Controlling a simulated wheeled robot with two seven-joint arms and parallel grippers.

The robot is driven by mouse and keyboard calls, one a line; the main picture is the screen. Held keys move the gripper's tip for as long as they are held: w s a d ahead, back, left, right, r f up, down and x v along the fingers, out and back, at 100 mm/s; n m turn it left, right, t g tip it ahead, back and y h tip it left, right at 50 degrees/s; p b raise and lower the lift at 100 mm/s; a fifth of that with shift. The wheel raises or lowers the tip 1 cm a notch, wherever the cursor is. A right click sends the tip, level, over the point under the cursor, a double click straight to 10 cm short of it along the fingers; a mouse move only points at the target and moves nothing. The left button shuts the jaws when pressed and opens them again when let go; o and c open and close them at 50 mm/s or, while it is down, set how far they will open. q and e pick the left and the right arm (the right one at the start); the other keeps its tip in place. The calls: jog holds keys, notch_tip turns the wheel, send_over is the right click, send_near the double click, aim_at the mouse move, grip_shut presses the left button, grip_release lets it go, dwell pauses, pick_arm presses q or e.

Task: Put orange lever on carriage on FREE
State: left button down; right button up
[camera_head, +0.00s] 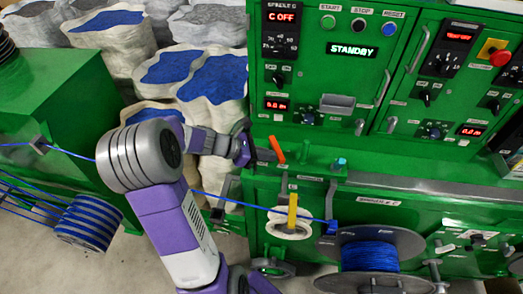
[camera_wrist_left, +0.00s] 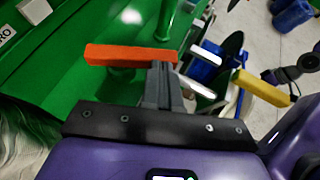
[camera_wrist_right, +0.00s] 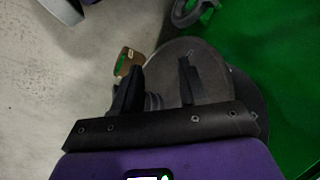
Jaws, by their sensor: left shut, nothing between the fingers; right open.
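The orange lever (camera_head: 277,149) stands tilted on the green carriage, above a grey bracket, in the head view. It also shows in the left wrist view as an orange bar (camera_wrist_left: 130,55) lying across the picture. My left gripper (camera_head: 258,154) is just left of the lever in the head view. In the left wrist view its fingers (camera_wrist_left: 164,72) are shut and empty, with their tips close to the lever's right part; I cannot tell whether they touch it. The FREE marking is not legible. My right gripper (camera_wrist_right: 160,75) is open, with a grey round disc (camera_wrist_right: 170,70) beyond its fingers.
A yellow lever (camera_head: 292,211) stands below the orange one, by a white ring. The blue cable (camera_head: 230,200) runs across to a blue reel (camera_head: 369,255). The control panel (camera_head: 352,49) rises behind. White sacks with blue contents (camera_head: 215,78) stand at the back left.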

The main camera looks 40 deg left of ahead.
pick_arm(q)
jog(key=s+f+p+v, duration=0.1)
jog(key=p+v, duration=0.1)
jog(key=v, duration=1.1)
jog(key=shift+s+d+f, duration=0.2)
jog(key=shift+s+f, duration=0.05)
jog(key=shift+s, duration=0.2)
pick_arm(e)
jog(key=shift+s+a+r, duration=0.15)
jog(key=shift+s+r, duration=0.05)
jog(key=shift+r, duration=0.3)
jog(key=shift+s+a+r, duration=0.1)
jog(key=shift+s+r, duration=0.1)
jog(key=shift+r, duration=0.25)
